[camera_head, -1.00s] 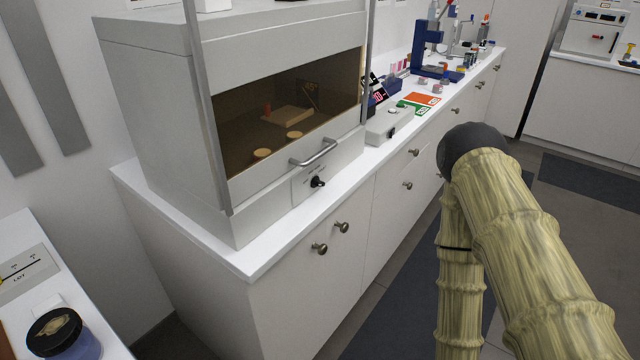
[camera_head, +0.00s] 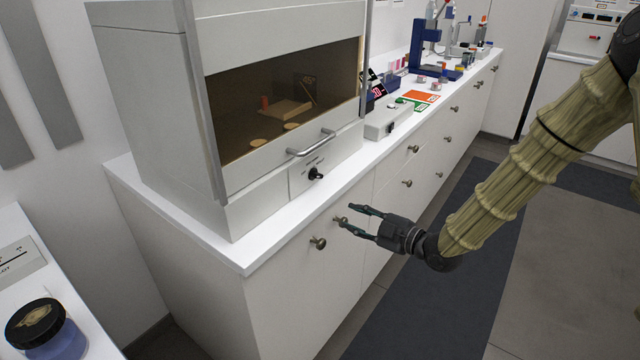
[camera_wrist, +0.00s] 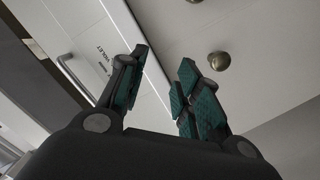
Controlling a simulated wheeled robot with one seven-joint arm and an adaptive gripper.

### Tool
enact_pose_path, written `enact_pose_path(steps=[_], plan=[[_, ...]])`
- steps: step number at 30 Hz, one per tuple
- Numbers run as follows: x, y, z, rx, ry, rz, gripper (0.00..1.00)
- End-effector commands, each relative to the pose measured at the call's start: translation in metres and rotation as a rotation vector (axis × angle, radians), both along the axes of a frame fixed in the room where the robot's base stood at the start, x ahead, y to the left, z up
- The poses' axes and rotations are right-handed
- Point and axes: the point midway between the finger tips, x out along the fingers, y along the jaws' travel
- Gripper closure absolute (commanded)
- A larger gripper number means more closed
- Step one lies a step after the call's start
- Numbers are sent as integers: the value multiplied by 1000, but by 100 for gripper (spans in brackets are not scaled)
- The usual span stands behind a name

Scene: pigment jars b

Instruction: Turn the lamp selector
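The lamp selector (camera_head: 316,174) is a small black rotary knob on the light front panel of the grey fume cabinet (camera_head: 262,205), below its bar handle. Small printed labels surround the knob. In the wrist view, part of the panel lettering (camera_wrist: 103,62) shows, with the word "VIOLET"; the knob itself is not clearly visible there. My gripper (camera_head: 352,219) is open and empty, in front of the cupboard doors. It is below and right of the selector, apart from it. Its fingers point left. Both teal-padded fingers (camera_wrist: 160,85) show spread in the wrist view.
The cabinet's bar handle (camera_head: 312,143) juts out above the selector. Cupboard knobs (camera_head: 318,243) stick out below the white counter edge. A grey box (camera_head: 393,121) stands right of the cabinet. A lidded jar (camera_head: 45,330) is at lower left. The floor to the right is clear.

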Motion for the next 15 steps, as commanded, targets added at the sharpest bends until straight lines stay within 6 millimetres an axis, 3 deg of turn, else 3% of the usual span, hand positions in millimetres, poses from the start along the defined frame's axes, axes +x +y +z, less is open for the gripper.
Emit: enact_pose_path(steps=[1,3,6,15], plan=[[8,0,21,-5,-82,27,67],[13,2,43,-19,-175,63,67],[16,3,64,-28,-257,91,67],[29,21,72,-34,-287,106,67]])
